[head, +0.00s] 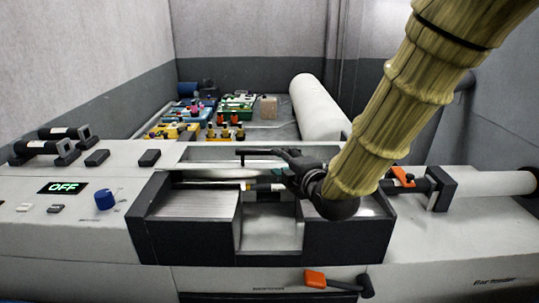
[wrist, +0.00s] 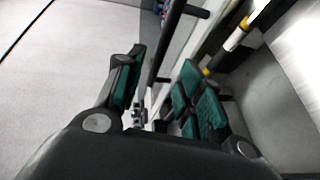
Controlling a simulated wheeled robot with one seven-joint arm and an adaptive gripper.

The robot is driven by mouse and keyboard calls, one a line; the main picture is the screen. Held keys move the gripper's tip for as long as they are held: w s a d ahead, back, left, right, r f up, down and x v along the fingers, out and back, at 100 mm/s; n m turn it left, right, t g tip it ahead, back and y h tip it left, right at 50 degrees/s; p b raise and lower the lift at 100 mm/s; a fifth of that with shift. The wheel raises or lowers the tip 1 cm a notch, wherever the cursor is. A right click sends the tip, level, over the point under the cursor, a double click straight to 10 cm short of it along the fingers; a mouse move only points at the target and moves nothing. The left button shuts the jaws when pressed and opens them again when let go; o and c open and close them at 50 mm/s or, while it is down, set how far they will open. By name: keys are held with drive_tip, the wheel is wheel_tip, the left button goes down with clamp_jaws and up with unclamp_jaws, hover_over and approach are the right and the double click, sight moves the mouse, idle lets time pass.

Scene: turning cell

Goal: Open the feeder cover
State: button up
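In the wrist view the handle (wrist: 167,48) runs between the green-padded fingers of my gripper (wrist: 158,92). The fingers are apart and I see clear gaps beside the bar, so the gripper is open around or just above it. Whether a finger touches the bar I cannot tell. My gripper and arm hide the right part of the cover.
An orange-headed handle (head: 315,278) sits on the machine front. A control panel with an OFF display (head: 63,187) and blue knob (head: 104,199) is at left. A black clamp (head: 439,188) stands at right. Colourful bins (head: 238,108) and a white cylinder (head: 318,106) lie behind.

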sight(269, 153)
drive_tip(key=shift+p+x, duration=2)
drive_tip(key=shift+x, duration=3.2)
drive_tip(key=shift+s, duration=0.1)
clamp_jaws()
